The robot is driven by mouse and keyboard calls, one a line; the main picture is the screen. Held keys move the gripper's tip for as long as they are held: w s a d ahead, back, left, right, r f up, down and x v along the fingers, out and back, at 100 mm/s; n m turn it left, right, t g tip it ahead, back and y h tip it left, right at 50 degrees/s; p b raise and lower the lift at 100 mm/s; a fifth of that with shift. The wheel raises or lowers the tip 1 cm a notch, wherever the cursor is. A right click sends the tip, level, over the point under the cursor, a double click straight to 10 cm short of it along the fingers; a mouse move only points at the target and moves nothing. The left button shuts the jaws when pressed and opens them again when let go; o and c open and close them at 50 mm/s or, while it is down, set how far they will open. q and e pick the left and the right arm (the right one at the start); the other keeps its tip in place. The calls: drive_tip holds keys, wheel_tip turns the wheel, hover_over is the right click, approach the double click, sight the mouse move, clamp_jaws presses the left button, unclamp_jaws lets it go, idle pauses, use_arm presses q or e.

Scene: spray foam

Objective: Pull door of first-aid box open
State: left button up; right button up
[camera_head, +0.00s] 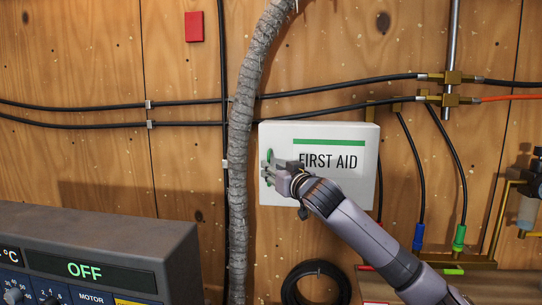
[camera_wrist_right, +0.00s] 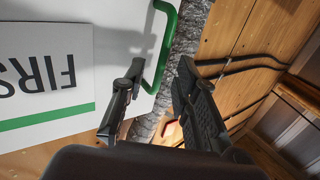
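The white first-aid box (camera_head: 330,190) hangs on the wooden wall with its door shut. Its front bears a green stripe and the words FIRST AID. A green handle (camera_head: 269,155) is at the door's left edge, partly hidden by my right gripper (camera_head: 267,172). In the right wrist view, the handle (camera_wrist_right: 171,42) stands out from the white door (camera_wrist_right: 115,30). My right gripper (camera_wrist_right: 161,68) is open, its fingertips apart on either side of the handle's lower end in that picture. I cannot tell whether either finger touches it. My left gripper is not in view.
A thick grey wrapped hose (camera_head: 241,130) runs down the wall just left of the box. Black cables (camera_head: 190,103) cross above it. A grey control unit (camera_head: 100,235) stands at lower left. Brass fittings and tubes (camera_head: 450,90) are at right.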

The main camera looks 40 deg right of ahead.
drive_tip(key=shift+p+x, duration=0.35)
drive_tip(key=shift+x, duration=0.75)
drive_tip(key=shift+c, duration=0.6)
clamp_jaws()
